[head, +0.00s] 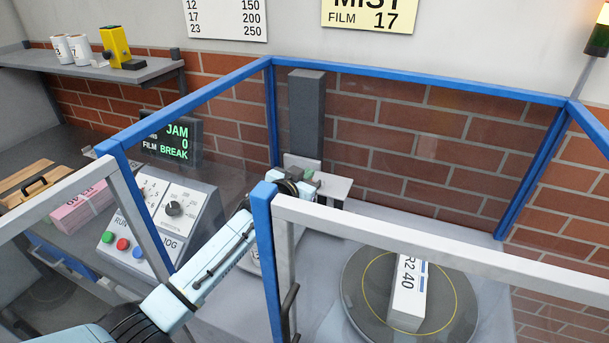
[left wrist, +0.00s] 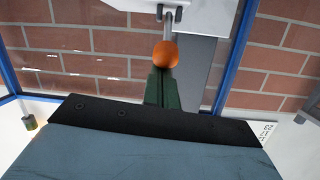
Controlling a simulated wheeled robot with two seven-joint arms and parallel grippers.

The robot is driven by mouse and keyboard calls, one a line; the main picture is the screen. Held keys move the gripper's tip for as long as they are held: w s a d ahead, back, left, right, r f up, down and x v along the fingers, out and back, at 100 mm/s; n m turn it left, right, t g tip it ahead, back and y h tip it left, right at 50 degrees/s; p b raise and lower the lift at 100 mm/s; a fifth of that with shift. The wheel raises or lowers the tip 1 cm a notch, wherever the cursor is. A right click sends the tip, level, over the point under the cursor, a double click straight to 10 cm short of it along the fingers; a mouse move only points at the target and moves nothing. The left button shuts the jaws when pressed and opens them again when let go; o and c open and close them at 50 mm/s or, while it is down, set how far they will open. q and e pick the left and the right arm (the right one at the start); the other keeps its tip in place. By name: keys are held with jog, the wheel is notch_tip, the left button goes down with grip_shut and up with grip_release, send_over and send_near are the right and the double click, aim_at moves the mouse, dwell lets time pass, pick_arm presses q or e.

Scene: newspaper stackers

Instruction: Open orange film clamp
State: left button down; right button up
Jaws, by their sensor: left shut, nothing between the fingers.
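In the left wrist view the orange film clamp shows as an orange ball knob (left wrist: 165,54) on a short metal rod below a white bracket. My left gripper (left wrist: 160,72) is shut and empty, its dark green fingers just below the knob in the picture; I cannot tell whether they touch it. In the head view my left gripper (head: 308,176) is inside the blue-framed guard, beside the white bracket (head: 335,186) on the grey column (head: 306,115). The orange knob is hidden there. My right gripper is not in view.
Clear guard panels with a blue frame (head: 430,85) and a white front rail (head: 430,253) surround the area. A round turntable (head: 357,278) carries a wrapped bundle (head: 408,290). A control panel (head: 165,215) stands left, below a screen (head: 172,140) reading JAM and FILM BREAK.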

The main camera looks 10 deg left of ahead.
pick_arm(q)
jog(key=r+p, duration=0.1)
jog(key=w+r+p, duration=0.1)
jog(key=w+d+r, duration=0.1)
jog(key=r, duration=0.1)
jog(key=shift+p, duration=0.4)
jog(key=v, duration=0.9)
jog(key=shift+s, duration=0.4)
jog(key=shift+a+f, duration=0.15)
